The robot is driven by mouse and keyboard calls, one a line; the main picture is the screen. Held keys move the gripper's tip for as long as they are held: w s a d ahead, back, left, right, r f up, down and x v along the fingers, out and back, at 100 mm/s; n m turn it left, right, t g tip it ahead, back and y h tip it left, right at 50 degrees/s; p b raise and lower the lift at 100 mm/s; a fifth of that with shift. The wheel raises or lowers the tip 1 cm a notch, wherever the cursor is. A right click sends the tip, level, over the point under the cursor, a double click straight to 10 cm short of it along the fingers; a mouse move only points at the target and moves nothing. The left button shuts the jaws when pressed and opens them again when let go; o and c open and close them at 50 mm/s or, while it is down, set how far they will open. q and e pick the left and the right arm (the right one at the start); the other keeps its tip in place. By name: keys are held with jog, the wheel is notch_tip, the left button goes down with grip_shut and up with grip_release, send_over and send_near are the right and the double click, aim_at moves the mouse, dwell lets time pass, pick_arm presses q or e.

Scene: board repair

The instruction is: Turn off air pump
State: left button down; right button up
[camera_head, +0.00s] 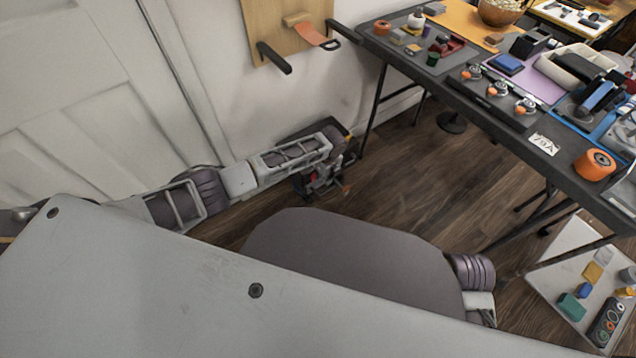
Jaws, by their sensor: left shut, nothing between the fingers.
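A dark, low object (343,128) stands on the floor by the wall, largely hidden behind my left arm; it may be the air pump, but I cannot tell for sure. Its switch cannot be made out. My left gripper (326,184) is shut and empty, low near the floor, beside or just in front of this object. Small red and dark parts show around its fingers, and I cannot tell whether they touch. My right gripper is out of view; only a part of my right arm shows at the lower right.
A wooden wall board (285,25) has black hooks. A pale board (560,270) with small items is low at right. Wooden floor (400,175) between is clear.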

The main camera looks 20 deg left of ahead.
aim_at(313, 177)
pick_arm(q)
jog(key=shift+m, duration=0.5)
jog(key=shift+f, duration=0.1)
jog(key=w+a+f+b, duration=0.3)
jog(key=f+b, duration=0.4)
jog(key=f, duration=0.3)
jog(key=shift+a+f, duration=0.15)
jog(key=shift+a, duration=0.35)
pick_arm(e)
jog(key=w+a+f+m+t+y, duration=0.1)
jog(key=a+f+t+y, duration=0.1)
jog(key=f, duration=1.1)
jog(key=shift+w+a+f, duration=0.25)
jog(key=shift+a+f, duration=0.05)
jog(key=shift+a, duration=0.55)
pick_arm(q)
jog(key=shift+w+f, duration=0.1)
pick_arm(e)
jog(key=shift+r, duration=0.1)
